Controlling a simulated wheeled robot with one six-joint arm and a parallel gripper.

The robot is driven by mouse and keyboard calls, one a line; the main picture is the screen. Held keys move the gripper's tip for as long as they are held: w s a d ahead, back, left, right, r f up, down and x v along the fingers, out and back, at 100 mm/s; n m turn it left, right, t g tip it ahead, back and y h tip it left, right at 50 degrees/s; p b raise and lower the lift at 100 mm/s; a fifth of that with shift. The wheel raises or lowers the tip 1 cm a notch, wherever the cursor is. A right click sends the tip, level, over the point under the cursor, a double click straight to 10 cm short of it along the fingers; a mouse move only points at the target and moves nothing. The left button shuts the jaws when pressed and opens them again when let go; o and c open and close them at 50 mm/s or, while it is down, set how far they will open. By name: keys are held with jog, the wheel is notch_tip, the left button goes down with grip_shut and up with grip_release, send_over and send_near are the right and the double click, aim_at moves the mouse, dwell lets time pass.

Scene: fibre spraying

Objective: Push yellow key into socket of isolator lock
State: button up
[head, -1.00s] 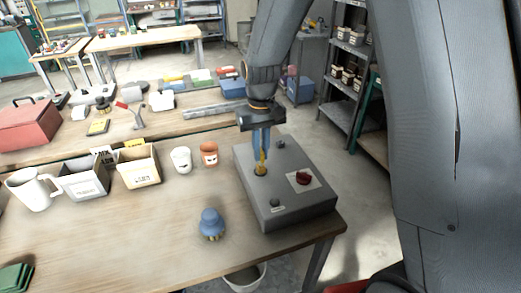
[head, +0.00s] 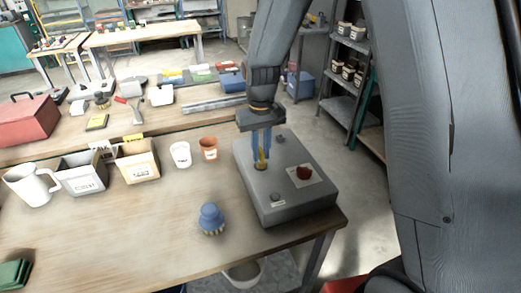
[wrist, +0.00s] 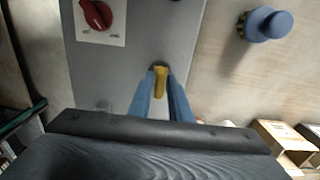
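The isolator lock is a grey box (head: 290,205) on the right end of the table, with a red rotary knob (head: 304,173) on a white plate. My gripper (head: 262,160) points down over the left part of its top face. Its blue fingers are shut on the yellow key (head: 262,158), which stands upright. The key also shows between the fingertips in the wrist view (wrist: 160,84). The key's lower end is at a dark round socket (wrist: 159,66). How deep the key sits in the socket cannot be told.
A blue knob-like brush (head: 211,219) stands left of the box. A white cup (head: 181,155), a terracotta cup (head: 208,148), labelled bins (head: 138,161) and a white mug (head: 32,187) stand further back and left. The table's front middle is clear.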

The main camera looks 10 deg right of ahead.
aim_at(261, 150)
jog(key=shift+o, duration=1.3)
jog(key=shift+r, duration=0.15)
jog(key=shift+r+b, duration=1.25)
jog(key=shift+r, duration=2.55)
